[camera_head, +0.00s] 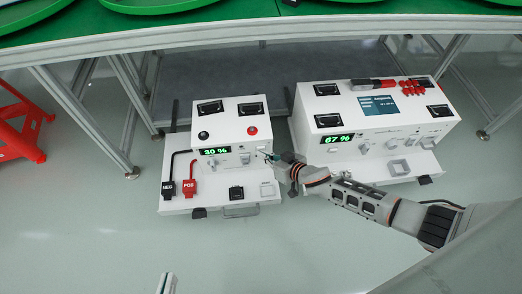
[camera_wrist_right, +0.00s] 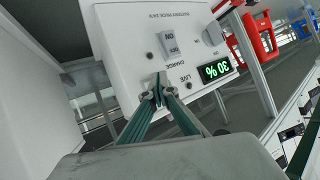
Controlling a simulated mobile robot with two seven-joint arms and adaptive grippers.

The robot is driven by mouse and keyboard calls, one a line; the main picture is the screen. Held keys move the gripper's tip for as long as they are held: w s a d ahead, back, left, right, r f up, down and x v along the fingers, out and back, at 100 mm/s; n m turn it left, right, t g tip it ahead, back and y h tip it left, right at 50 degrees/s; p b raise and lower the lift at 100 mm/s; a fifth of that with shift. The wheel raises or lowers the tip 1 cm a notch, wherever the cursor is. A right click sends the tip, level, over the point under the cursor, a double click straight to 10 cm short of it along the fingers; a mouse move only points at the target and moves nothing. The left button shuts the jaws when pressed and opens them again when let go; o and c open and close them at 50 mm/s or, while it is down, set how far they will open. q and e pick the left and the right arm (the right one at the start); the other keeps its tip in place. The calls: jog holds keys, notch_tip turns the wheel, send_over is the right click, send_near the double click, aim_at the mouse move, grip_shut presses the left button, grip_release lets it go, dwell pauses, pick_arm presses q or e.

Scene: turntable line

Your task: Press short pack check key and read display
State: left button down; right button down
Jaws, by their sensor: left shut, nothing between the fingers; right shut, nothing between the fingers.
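The short white pack (camera_head: 229,131) stands left of a longer one. Its lit display (camera_head: 215,151) reads 30 % in green, and the same display (camera_wrist_right: 214,70) shows in the right wrist view. My right gripper (camera_head: 270,157) is shut and empty at the right of the short pack's front panel. In the wrist view its fingertips (camera_wrist_right: 158,93) are close to the panel by the CHARGE and LIVE labels. A small key (camera_wrist_right: 187,77) shows near LIVE. I cannot tell whether the fingertips touch the panel. My left gripper (camera_head: 166,284) is shut and empty at the bottom edge.
The longer white pack (camera_head: 375,111) stands to the right, its display (camera_head: 337,138) reading 67 %. NEG (camera_head: 168,188) and POS (camera_head: 189,187) connectors lie on the short pack's front ledge. A green-topped table (camera_head: 230,14) is behind. The floor in front is clear.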

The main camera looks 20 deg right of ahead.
pick_arm(q)
jog(key=shift+r, duration=0.1)
pick_arm(e)
jog(key=shift+r, duration=0.15)
pick_arm(q)
jog(key=shift+w+r, duration=0.1)
jog(key=shift+r, duration=0.25)
pick_arm(e)
jog(key=shift+s+a, duration=0.2)
jog(key=shift+s, duration=0.6)
jog(key=shift+s, duration=0.1)
pick_arm(q)
jog(key=shift+w+r+p, duration=0.4)
jog(key=shift+r+p, duration=0.25)
jog(key=shift+r, duration=0.2)
pick_arm(e)
jog(key=s, duration=0.1)
jog(key=s+a, duration=0.1)
jog(key=s, duration=0.2)
jog(key=shift+s+a, duration=0.25)
jog(key=shift+s, duration=0.1)
pick_arm(q)
jog(key=shift+s, duration=0.1)
